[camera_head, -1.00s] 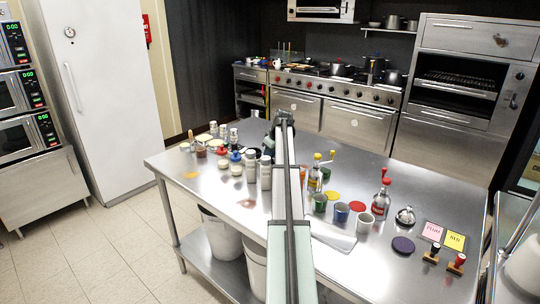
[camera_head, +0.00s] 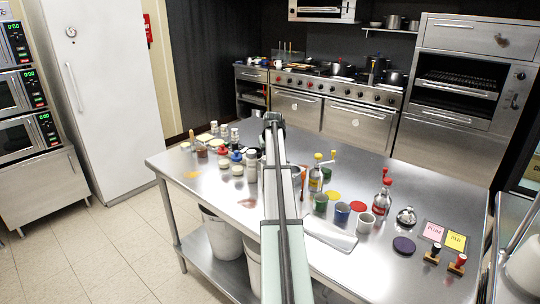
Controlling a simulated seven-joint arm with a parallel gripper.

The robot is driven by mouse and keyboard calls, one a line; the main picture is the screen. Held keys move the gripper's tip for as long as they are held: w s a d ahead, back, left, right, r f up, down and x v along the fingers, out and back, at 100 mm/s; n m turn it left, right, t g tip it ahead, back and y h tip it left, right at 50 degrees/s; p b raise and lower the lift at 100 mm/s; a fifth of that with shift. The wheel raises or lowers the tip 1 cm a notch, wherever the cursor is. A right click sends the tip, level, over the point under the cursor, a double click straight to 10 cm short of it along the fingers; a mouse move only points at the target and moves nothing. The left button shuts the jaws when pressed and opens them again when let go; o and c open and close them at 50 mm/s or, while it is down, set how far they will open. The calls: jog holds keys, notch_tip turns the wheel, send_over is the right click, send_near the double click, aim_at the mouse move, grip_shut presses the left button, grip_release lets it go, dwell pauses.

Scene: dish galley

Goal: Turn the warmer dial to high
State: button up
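I cannot tell which dial is the warmer dial. A row of small knobs (camera_head: 330,86) runs along the front of the steel range at the back. My arm reaches forward over the steel table, and my gripper (camera_head: 272,119) is at its far end, above the table's far side and seen from behind. A gap of floor lies between the table and the range, and the gripper appears apart from the knobs. Its fingers are too small and dark to show whether they are open or shut. My arm hides part of the table's middle.
The steel table (camera_head: 385,265) carries jars and shakers on the left. Bottles (camera_head: 380,203), coloured cups (camera_head: 342,212) and stamps (camera_head: 456,264) stand on the right. A tall oven unit (camera_head: 455,90) stands at the back right. Microwaves (camera_head: 28,140) are stacked at the left.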

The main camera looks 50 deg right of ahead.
jog(key=shift+d, duration=0.1)
jog(key=o, duration=1)
jog(key=shift+o, duration=0.2)
jog(key=v, duration=1.4)
